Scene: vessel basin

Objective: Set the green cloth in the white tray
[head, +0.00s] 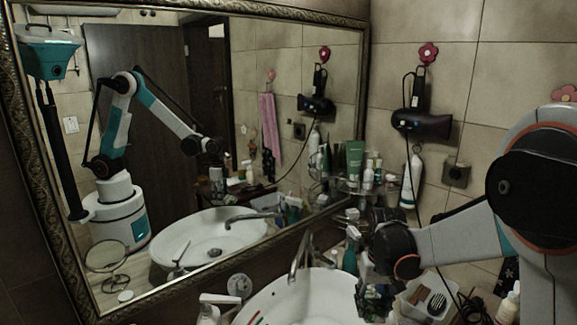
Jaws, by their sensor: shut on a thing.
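My gripper (368,278) points down over the right side of the washbasin and is shut on a dark, mottled green piece that looks like the green cloth (374,302). The cloth hangs just below the fingers; the fingertips are small and partly hidden by the wrist and cloth. The white tray (410,311) stands on the counter just right of the cloth, below my forearm. A round striped item and a dark item lie in the tray. The cloth is beside the tray in the picture; its height above the counter cannot be told.
The white basin (285,309) with its tap (300,256) lies left of the gripper. A spray bottle (351,250) stands behind it. A soap dispenser (211,310) is at front left, a bottle (508,306) at right. A framed mirror (150,300) and corner shelf bound the back.

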